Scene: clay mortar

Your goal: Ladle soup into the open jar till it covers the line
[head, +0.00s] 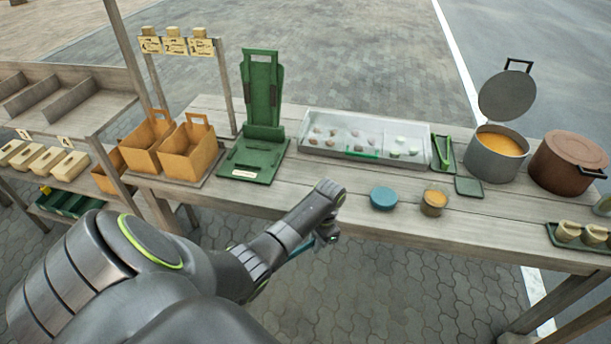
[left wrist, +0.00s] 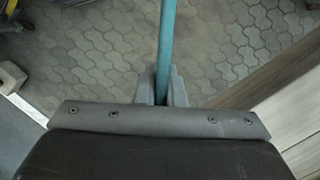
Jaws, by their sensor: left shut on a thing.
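An open jar (head: 433,203) with orange content stands near the front edge of the table in the head view. I cannot make out its line. A round blue lid (head: 383,198) lies left of it. A grey pot (head: 493,160) with its lid (head: 506,95) raised holds orange soup (head: 500,145). My left gripper (head: 328,236) is at the table's front edge, left of the blue lid and jar. In the left wrist view its fingers (left wrist: 163,95) are shut on a teal handle (left wrist: 166,45), perhaps the ladle's; its far end is out of frame. My right gripper is not in view.
A closed brown pot (head: 568,165) stands right of the grey pot. The front of the table (head: 480,220) near the jar is mostly clear.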

